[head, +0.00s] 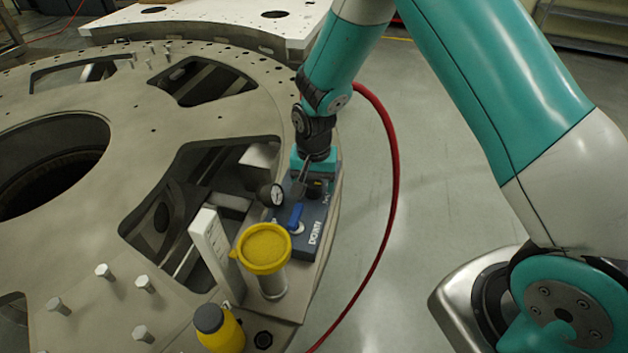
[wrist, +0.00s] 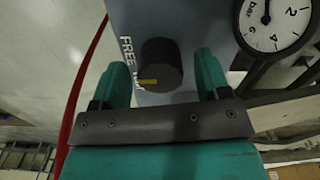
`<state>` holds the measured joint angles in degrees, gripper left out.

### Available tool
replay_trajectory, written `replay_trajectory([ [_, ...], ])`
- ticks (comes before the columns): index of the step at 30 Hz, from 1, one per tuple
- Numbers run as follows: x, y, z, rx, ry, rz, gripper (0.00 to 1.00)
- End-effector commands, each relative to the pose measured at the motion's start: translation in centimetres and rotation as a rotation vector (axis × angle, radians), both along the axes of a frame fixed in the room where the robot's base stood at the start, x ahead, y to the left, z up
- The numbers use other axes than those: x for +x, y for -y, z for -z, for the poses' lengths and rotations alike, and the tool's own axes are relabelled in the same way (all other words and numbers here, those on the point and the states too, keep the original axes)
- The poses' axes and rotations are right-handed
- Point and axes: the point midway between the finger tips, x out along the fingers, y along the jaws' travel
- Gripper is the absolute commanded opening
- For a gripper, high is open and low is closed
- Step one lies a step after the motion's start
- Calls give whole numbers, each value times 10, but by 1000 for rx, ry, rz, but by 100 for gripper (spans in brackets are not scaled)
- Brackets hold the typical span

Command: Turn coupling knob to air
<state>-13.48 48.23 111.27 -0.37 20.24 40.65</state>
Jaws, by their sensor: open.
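The coupling knob (wrist: 161,64) is a round black knob on a blue-grey panel (wrist: 195,20). Its orange pointer mark lies on the lower left side and points left in the wrist view. White lettering reading "FREE" stands to the left of the knob; a further label beside the pointer is partly hidden and unreadable. My gripper (wrist: 160,76) is open, with one teal finger on each side of the knob. Gaps show between the fingers and the knob. In the head view my gripper (head: 310,178) is over the far end of the blue-grey box (head: 310,230).
A pressure gauge (head: 271,195) stands close beside my gripper. A blue lever (head: 296,217) sits on the same box. A yellow-topped container (head: 266,250), a white upright block (head: 210,242) and a yellow bottle (head: 218,330) stand nearer. A red hose (head: 392,190) curves along the right.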

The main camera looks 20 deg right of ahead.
Motion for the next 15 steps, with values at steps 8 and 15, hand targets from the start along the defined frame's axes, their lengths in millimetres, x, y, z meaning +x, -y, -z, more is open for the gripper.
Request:
replay_trajectory([
  [8, 0, 0, 5, 0, 1, 0, 69],
  [15, 0, 0, 5, 0, 1, -1, 35],
])
